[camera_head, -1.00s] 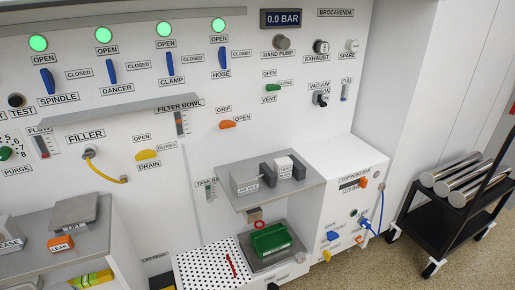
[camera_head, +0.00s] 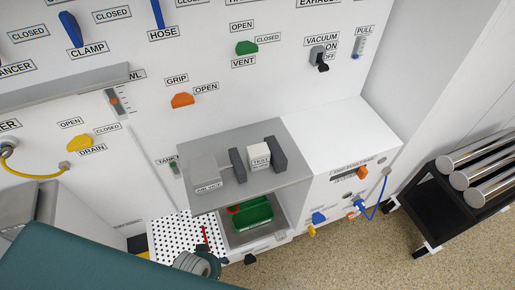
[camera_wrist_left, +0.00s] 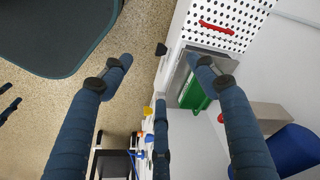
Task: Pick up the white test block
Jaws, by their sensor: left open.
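The white test block (camera_head: 260,157), labelled TEST, stands upright on the grey shelf (camera_head: 215,199) in the head view. It sits between two dark grey blocks, the left one (camera_head: 238,165) and the right one (camera_head: 277,153). My left arm comes in from the lower left, with part of the left gripper (camera_head: 205,265) at the bottom edge, below and in front of the shelf, away from the block. In the left wrist view the left gripper (camera_wrist_left: 160,75) has its fingers spread wide with nothing between them. The test block is not visible there. My right gripper is not seen.
A grey air-out block (camera_head: 207,174) stands left on the shelf. Below are a green tray (camera_head: 250,214) and a perforated white plate (camera_head: 175,236) with a red piece. A white box (camera_head: 340,140) adjoins the shelf's right. A black cart (camera_head: 440,205) with metal rolls stands farther right.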

